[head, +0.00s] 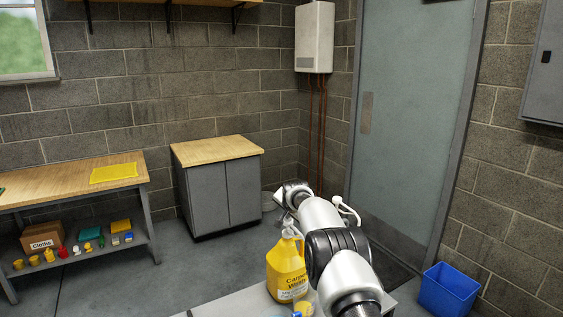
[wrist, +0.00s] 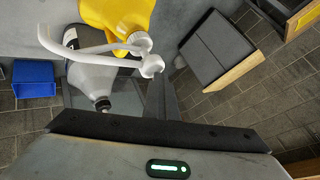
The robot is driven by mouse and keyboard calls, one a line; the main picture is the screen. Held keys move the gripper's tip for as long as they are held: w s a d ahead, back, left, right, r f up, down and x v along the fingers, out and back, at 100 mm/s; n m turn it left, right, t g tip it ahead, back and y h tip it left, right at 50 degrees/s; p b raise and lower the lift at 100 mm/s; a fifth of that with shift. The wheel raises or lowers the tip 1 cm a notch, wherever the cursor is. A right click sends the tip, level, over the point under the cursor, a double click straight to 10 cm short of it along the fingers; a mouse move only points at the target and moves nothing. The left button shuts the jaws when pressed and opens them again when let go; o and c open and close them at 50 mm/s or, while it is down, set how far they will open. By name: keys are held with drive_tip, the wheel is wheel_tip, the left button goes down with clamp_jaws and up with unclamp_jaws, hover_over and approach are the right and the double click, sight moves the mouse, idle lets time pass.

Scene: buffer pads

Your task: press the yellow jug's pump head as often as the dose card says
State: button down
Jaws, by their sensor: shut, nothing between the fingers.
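The yellow jug (head: 287,268), its label partly readable as "Carpet Wash…", stands on a light surface in front of me. Its white pump head (head: 291,232) shows at its top, just below my gripper (head: 284,194). My gripper is shut and empty; whether it touches the pump cannot be told. In the wrist view the yellow jug (wrist: 118,14) is at the top, with white pump spouts (wrist: 140,45) beside it. A grey bottle (wrist: 88,78) with a dark label stands next to it. No dose card can be made out.
Another white spout (head: 348,211) shows right of my arm, its bottle hidden behind the arm. A blue bin (head: 447,290) stands on the floor at right. A grey cabinet (head: 222,190) and a workbench (head: 60,185) stand farther back. Small items sit at the jug's front right.

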drive_tip(key=shift+s+f, duration=0.1)
drive_tip(key=shift+f, duration=0.1)
drive_tip(key=shift+r+p, duration=0.5)
drive_tip(key=shift+r, duration=1.15)
drive_tip(key=shift+r+p, duration=0.3)
drive_tip(key=shift+r, duration=0.2)
drive_tip(key=shift+r+p, duration=1.55)
drive_tip(key=shift+r, duration=1)
